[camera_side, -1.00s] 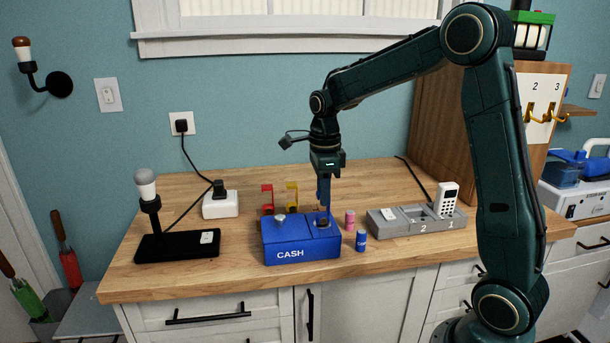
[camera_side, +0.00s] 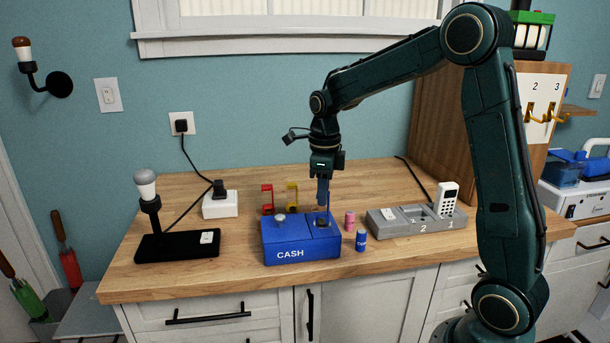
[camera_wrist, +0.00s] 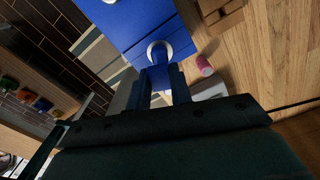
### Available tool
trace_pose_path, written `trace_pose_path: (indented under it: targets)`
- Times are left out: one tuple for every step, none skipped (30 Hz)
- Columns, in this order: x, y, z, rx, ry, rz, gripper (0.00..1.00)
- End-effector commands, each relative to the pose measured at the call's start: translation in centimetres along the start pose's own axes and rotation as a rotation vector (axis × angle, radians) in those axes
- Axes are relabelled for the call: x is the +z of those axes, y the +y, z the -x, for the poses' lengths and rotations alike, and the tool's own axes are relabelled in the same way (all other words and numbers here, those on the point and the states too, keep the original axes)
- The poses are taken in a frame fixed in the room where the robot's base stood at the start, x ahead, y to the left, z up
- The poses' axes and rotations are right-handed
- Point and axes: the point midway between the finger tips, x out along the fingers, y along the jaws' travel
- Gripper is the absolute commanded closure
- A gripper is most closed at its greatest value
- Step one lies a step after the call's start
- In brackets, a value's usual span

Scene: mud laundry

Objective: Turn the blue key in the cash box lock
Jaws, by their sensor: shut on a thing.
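The blue cash box (camera_side: 290,254), lettered CASH, sits on the wooden counter. A round lock (camera_side: 322,221) is on its top at the right, and it shows as a pale ring in the wrist view (camera_wrist: 166,43). My gripper (camera_side: 323,205) points straight down over this lock. In the wrist view my gripper (camera_wrist: 161,85) is shut on the blue key (camera_wrist: 160,74), whose blue head shows between the fingers at the ring. The key's lower part is hidden, so its depth in the lock cannot be seen.
A silver knob (camera_side: 280,219) is on the box's left top. Red (camera_side: 267,199) and yellow (camera_side: 292,198) upright pieces stand behind. Pink (camera_side: 349,221) and blue (camera_side: 361,241) cylinders stand close right. A grey numbered tray (camera_side: 388,228) is farther right.

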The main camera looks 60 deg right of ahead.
Motion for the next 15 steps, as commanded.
trace_pose_path:
  targets:
    - [-0.03,0.04,-0.21,0.002,0.003,-0.018,1.00]
    - [-0.03,0.04,-0.22,0.003,0.003,-0.027,1.00]
    - [-0.03,0.04,-0.23,0.003,0.003,-0.035,1.00]
    - [-0.03,0.05,-0.24,0.003,0.003,-0.038,1.00]
    - [-0.03,0.05,-0.25,0.003,0.003,-0.039,1.00]
    - [-0.03,0.05,-0.26,0.003,0.003,-0.038,1.00]
    - [-0.03,0.05,-0.26,0.003,0.003,-0.038,1.00]
    - [-0.04,0.06,-0.27,0.003,0.003,-0.038,1.00]
    - [-0.04,0.06,-0.28,0.003,0.004,-0.037,1.00]
    - [-0.04,0.06,-0.29,0.003,0.004,-0.037,1.00]
    - [-0.04,0.06,-0.30,0.004,0.004,-0.037,1.00]
    - [-0.04,0.06,-0.30,0.004,0.004,-0.040,1.00]
    - [-0.04,0.07,-0.31,0.004,0.004,-0.043,1.00]
    - [-0.04,0.07,-0.32,0.004,0.004,-0.049,1.00]
    - [-0.05,0.07,-0.34,0.004,0.005,-0.062,1.00]
